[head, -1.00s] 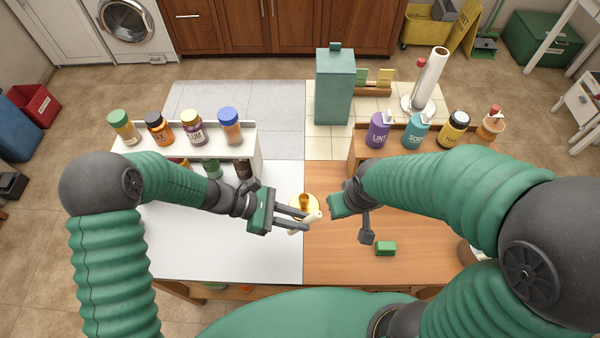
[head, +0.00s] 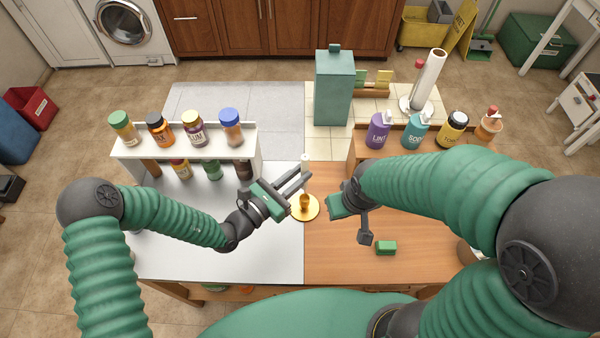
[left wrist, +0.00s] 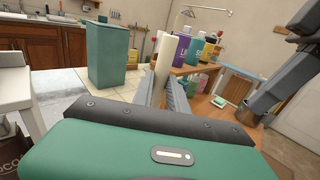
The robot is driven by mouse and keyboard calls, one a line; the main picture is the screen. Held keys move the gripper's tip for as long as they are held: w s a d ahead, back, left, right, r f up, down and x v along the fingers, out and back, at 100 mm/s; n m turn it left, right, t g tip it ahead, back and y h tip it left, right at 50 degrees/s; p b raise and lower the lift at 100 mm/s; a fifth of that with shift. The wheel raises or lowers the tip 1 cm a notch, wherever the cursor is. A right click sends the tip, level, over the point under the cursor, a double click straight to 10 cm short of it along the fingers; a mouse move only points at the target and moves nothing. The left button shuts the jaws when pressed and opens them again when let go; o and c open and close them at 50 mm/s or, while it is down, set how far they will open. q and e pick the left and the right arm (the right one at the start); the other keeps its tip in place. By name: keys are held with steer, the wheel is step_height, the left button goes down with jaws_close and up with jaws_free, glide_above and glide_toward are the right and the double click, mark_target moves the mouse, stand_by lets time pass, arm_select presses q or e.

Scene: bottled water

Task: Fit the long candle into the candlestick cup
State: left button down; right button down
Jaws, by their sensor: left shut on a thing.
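The long cream candle (head: 306,160) is held in my left gripper (head: 302,178), which is shut on it. Its upper end shows beyond the fingers in the head view, and it stands nearly upright between the fingers in the left wrist view (left wrist: 166,58). The golden candlestick (head: 311,212) stands on the table just below the gripper in the head picture, its cup partly overlapped by the fingers. I cannot tell whether the candle's lower end touches it. My right gripper (head: 362,225) hangs over the wooden half, right of the candlestick; its finger opening is unclear.
A green block (head: 386,248) lies on the wooden surface near the right gripper. A teal canister (head: 334,90) and a paper-towel roll (head: 430,78) stand at the back. Shelves with several bottles flank the middle. The white front-left surface (head: 190,260) is clear.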

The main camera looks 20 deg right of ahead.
arm_select(q)
step_height(320, 180, down, 6)
steer(key=b, duration=0.4)
steer(key=shift+d+r, duration=0.1)
steer(key=shift+r, duration=0.05)
stand_by(0.3)
stand_by(0.7)
steer(key=shift+p, duration=0.35)
steer(key=shift+p, duration=0.3)
steer(key=shift+f+b, duration=1.1)
steer(key=shift+f, duration=0.65)
